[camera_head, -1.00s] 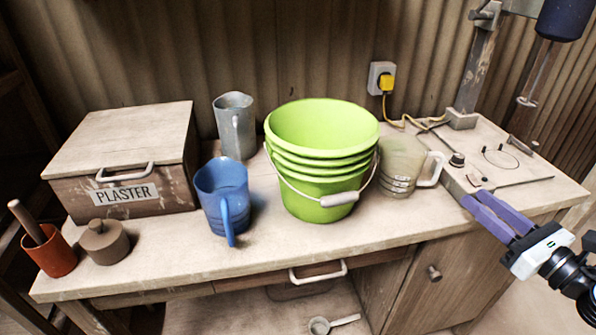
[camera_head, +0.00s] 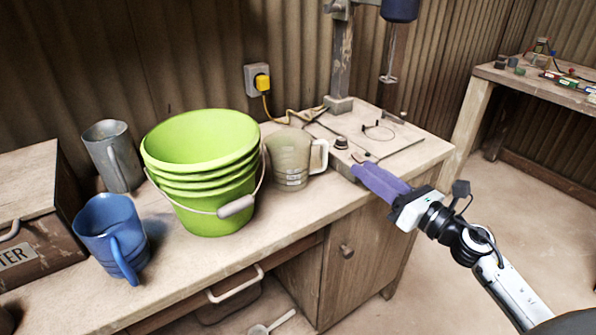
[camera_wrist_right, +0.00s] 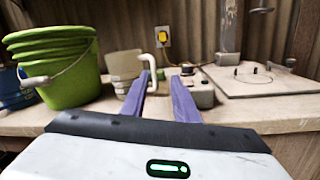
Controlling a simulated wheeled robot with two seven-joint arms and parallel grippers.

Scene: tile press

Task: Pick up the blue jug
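The blue jug (camera_head: 108,236) stands upright on the workbench at the left of the head view, its handle toward the front. In the right wrist view only a part of it (camera_wrist_right: 14,92) shows at the left edge, behind the green buckets. My right gripper (camera_head: 358,172) is over the bench's front edge, right of the clear jug and well away from the blue jug. In the right wrist view its two purple fingers (camera_wrist_right: 162,82) stand apart with nothing between them. My left gripper is not in view.
A stack of green buckets (camera_head: 205,175) stands between the blue jug and my right gripper. A grey metal jug (camera_head: 112,155) is behind the blue jug, and a clear jug (camera_head: 289,160) is right of the buckets. The plaster box (camera_head: 35,255) is at left. A press (camera_head: 345,60) stands at right.

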